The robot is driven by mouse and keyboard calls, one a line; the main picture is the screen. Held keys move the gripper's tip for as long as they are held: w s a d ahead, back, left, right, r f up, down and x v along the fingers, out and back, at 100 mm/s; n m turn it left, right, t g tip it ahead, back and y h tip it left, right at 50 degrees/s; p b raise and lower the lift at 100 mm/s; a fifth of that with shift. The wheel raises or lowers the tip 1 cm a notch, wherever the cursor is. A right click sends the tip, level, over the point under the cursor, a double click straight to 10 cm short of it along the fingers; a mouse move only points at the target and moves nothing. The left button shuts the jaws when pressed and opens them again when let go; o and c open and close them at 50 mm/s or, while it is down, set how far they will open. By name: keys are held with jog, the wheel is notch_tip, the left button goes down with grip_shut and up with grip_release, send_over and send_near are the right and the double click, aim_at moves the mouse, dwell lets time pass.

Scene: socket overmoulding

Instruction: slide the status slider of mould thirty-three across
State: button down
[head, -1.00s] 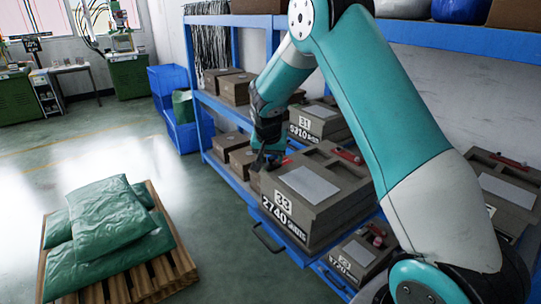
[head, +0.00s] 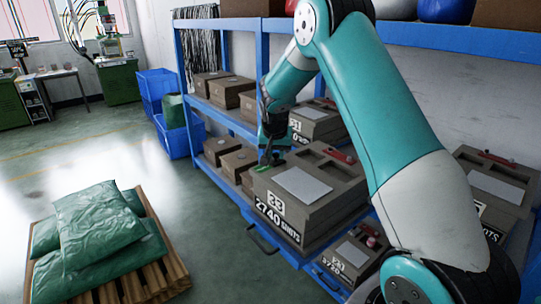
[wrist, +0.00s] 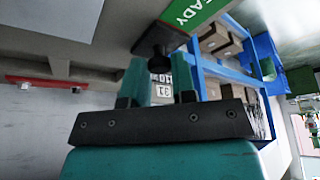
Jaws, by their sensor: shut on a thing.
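Mould thirty-three (head: 330,199) is a brown box on the shelf, marked 33 and 2740 shots, with a pale plate on its top. My gripper (head: 268,158) is at the top's far left corner, shut on the dark knob of the status slider. In the wrist view my gripper's teal fingers (wrist: 150,80) close around the slider knob (wrist: 155,42). A green status field (head: 262,169) shows left of the fingers. In the wrist view the green field (wrist: 192,12) carries white letters ending in "ADY". No red shows on this slider.
Mould 31 (head: 318,122) stands behind, and another mould (head: 352,258) sits lower in front. Smaller brown boxes (head: 240,161) lie to the left on the blue rack (head: 262,50). A pallet (head: 160,275) with green sacks stands on the floor at left.

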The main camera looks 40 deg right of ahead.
jog(key=c, duration=0.9)
grip_release()
jog(key=shift+c, duration=0.2)
jog(key=b+v, duration=0.3)
jog(key=v, duration=1.4)
jog(key=shift+r, duration=0.2)
jog(key=shift+s+a, duration=0.15)
jog(key=shift+a, duration=0.05)
jog(key=s+a+f+n+y, duration=0.15)
jog(key=s+a+n, duration=0.25)
jog(key=s+a, duration=0.4)
jog(key=s+a+n+y, duration=0.3)
jog(key=s+a+n, duration=0.2)
jog(key=a, duration=0.5)
jog(key=s+a+f+n+g+y, duration=0.1)
jog(key=s+a+n, duration=0.2)
jog(key=s, duration=0.6)
jog(key=s+a+f+n+g+y, duration=0.1)
jog(key=s+a+f+n+g, duration=0.1)
jog(key=s+a, duration=0.4)
jog(key=s+n, duration=0.1)
jog(key=s, duration=0.1)
jog(key=shift+s+a+n+y, duration=0.2)
jog(key=shift+s+n+y, duration=0.15)
jog(key=shift+s+n, duration=0.05)
